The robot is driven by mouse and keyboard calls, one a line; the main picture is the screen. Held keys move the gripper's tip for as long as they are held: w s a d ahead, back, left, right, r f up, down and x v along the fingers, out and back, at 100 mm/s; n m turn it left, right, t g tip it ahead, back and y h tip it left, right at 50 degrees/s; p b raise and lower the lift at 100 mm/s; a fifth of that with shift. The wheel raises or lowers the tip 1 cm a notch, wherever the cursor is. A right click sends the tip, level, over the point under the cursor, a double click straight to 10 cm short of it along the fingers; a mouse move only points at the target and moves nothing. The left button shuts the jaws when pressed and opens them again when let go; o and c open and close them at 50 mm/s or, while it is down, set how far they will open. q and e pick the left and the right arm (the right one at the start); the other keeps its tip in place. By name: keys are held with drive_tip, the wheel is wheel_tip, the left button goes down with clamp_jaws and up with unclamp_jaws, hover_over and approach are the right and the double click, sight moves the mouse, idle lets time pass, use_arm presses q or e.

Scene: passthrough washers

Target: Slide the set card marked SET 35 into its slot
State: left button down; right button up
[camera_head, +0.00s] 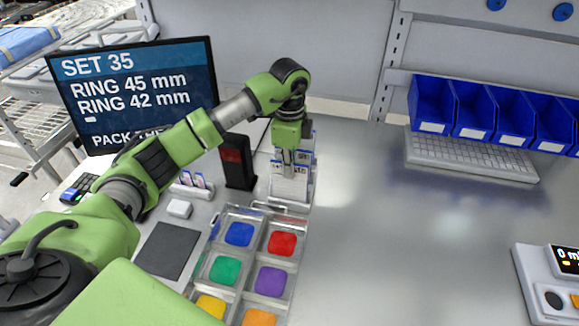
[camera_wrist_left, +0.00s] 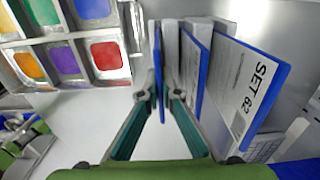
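The card rack (camera_head: 291,205) stands near the middle of the bench and holds several upright white cards with blue edges. My left gripper (camera_head: 288,172) points down into it from above. In the left wrist view, a blue-edged card (camera_wrist_left: 158,40) stands edge-on between the fingertips (camera_wrist_left: 162,88) of my left gripper. Its face and marking are hidden, and I cannot tell whether the fingers grip it. No marking SET 35 is readable on any card. My right gripper is out of view.
A monitor (camera_head: 135,95) reads SET 35, RING 45 mm, RING 42 mm. A black stand (camera_head: 238,162) with a red panel is left of the rack. A clear tray (camera_head: 218,250) of coloured pieces lies in front. Blue bins (camera_head: 474,112) stand back right; the bench's centre right is clear.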

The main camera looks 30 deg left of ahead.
use_arm(q)
drive_tip(key=shift+f+b, duration=0.6)
drive_tip(key=shift+f, duration=0.5)
drive_tip(key=c, duration=2.2)
unclamp_jaws()
drive_tip(key=o, duration=0.6)
drive_tip(key=shift+c, duration=0.2)
drive_tip(key=shift+r, duration=0.15)
